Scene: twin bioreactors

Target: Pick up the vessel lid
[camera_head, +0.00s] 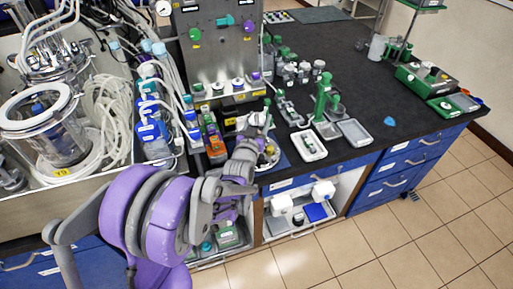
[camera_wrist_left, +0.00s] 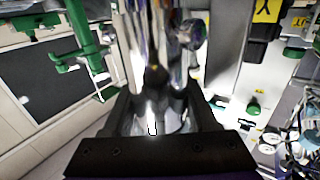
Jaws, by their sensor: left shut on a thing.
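My left gripper (camera_head: 254,138) reaches over the front part of the black bench, its arm coming in from the lower left. In the left wrist view its jaws (camera_wrist_left: 158,98) are shut on a shiny metal thing (camera_wrist_left: 155,55), which looks like the vessel lid with its upright metal fittings. In the head view the lid (camera_head: 269,153) shows only partly beside the gripper, with small coloured parts; the wrist hides the rest. I cannot tell whether it touches the bench. A glass vessel (camera_head: 62,139) with a white ring rim stands open at the left. My right gripper is not in view.
A second vessel (camera_head: 52,64) with tubes on top stands behind the open one. A grey control unit (camera_head: 216,45) rises behind my gripper. A green stand (camera_head: 323,97) and white trays (camera_head: 308,145) are to the right. The bench's right middle is mostly clear.

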